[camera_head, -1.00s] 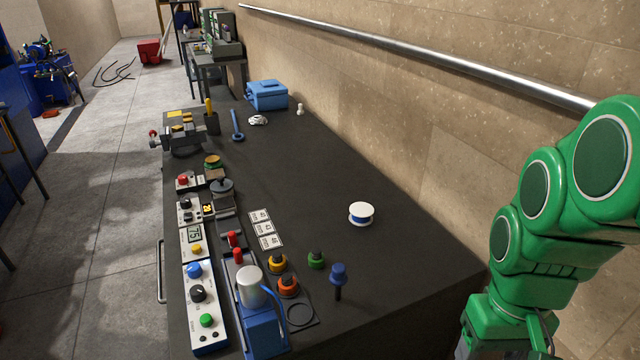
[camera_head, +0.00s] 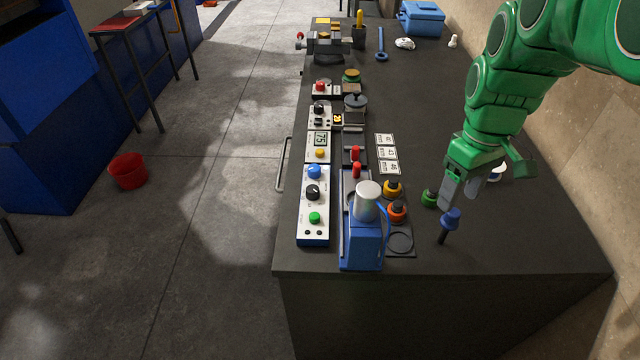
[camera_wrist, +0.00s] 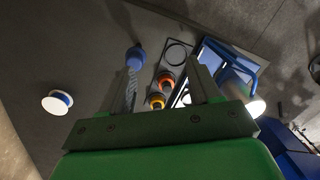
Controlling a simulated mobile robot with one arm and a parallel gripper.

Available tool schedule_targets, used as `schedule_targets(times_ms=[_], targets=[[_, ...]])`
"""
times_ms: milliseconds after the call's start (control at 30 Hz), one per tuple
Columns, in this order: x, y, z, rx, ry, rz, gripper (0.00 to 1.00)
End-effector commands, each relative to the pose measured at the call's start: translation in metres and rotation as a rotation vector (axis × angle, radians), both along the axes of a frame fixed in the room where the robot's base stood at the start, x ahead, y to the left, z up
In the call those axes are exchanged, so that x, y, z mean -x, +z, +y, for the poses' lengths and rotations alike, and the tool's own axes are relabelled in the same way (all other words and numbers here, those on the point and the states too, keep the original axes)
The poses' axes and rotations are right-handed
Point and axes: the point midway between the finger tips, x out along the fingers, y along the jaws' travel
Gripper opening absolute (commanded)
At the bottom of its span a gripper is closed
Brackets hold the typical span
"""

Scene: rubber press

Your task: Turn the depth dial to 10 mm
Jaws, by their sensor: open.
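The depth dial cannot be singled out for certain, as the labels are too small to read. A black knob (camera_head: 312,192) sits on the white-faced control box (camera_head: 304,228) at the bench's left edge, between a blue knob (camera_head: 314,171) and a green button (camera_head: 314,217). Another black knob (camera_head: 320,107) sits on a smaller box farther back, beside a small yellow display (camera_head: 337,119). My gripper (camera_head: 455,204) is open and empty over the bench's right half, well right of both. In the wrist view its fingers (camera_wrist: 164,72) point toward the bench.
A blue-topped tool (camera_head: 451,219) stands close to my fingertips. Orange (camera_head: 397,211), yellow (camera_head: 392,188) and green (camera_head: 429,198) capped items and a blue press with a silver cylinder (camera_head: 368,201) lie between my gripper and the control box. A display (camera_head: 320,139) reads 75 or 7.5.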

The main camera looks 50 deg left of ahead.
Motion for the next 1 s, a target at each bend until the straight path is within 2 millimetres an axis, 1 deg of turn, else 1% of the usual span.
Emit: schedule_targets(times_ms=[33, 133, 333, 467, 600, 700, 833, 900, 1000], targets=[[0.000, -0.004, 0.019, -0.002, 0.050, 0.002, 0.62], [-0.001, -0.009, 0.053, -0.010, 0.146, 0.000, 0.62], [0.008, -0.023, 0.123, -0.025, 0.340, -0.001, 0.62], [0.019, -0.035, 0.169, -0.035, 0.467, 0.001, 0.62], [0.037, -0.050, 0.217, -0.044, 0.604, 0.003, 0.62], [0.051, -0.057, 0.248, -0.054, 0.694, 0.000, 0.62], [0.068, -0.069, 0.278, -0.059, 0.782, 0.003, 0.62], [0.074, -0.071, 0.289, -0.064, 0.814, 0.001, 0.62], [0.079, -0.073, 0.297, -0.067, 0.841, 0.000, 0.62]])
